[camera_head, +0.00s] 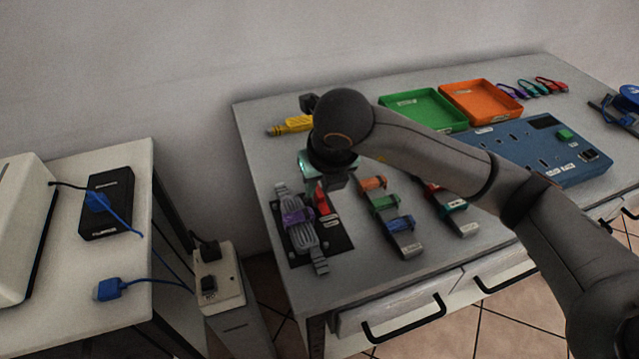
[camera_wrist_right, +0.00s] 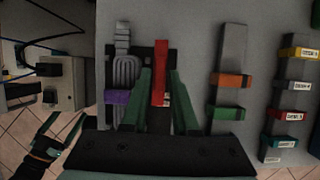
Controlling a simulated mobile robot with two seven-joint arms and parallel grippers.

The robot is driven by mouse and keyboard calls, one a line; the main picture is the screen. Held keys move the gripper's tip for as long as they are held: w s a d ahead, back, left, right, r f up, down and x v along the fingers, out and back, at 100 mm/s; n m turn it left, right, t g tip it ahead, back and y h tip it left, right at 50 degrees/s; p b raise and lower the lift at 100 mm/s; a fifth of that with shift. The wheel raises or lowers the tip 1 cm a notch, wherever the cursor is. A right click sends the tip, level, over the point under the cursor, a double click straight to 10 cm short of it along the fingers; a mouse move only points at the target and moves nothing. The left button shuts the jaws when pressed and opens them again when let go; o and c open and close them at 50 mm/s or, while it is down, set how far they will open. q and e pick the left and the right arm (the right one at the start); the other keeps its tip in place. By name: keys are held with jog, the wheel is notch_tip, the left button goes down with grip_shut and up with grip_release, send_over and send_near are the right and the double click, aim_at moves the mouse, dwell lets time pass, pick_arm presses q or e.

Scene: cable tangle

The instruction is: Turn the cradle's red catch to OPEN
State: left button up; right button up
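The red catch (camera_head: 321,198) stands on the dark cradle plate (camera_head: 335,238) at the front left of the workbench. In the right wrist view the catch (camera_wrist_right: 160,73) is a long red bar. A grey cable bundle with a purple band (camera_head: 297,216) lies in the cradle, left of the catch. My right gripper (camera_wrist_right: 160,80) has its green fingers on either side of the catch. The fingers look apart, with narrow gaps; contact is unclear. In the head view my wrist partly hides the gripper. What looks like my left gripper (camera_wrist_right: 62,122) shows low left in the wrist view, fingers apart, empty.
Grey strips with coloured clips (camera_head: 384,203) lie just right of the cradle. A green tray (camera_head: 425,108), an orange tray (camera_head: 480,100) and a blue panel (camera_head: 540,150) stand behind and right. A side table with a black box (camera_head: 108,205) and blue cable is at left.

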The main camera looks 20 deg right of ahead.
jog(key=shift+o, duration=1.3)
jog(key=p+v, duration=0.2)
jog(key=v, duration=1)
jog(key=shift+s+r, duration=0.15)
jog(key=shift+r, duration=0.05)
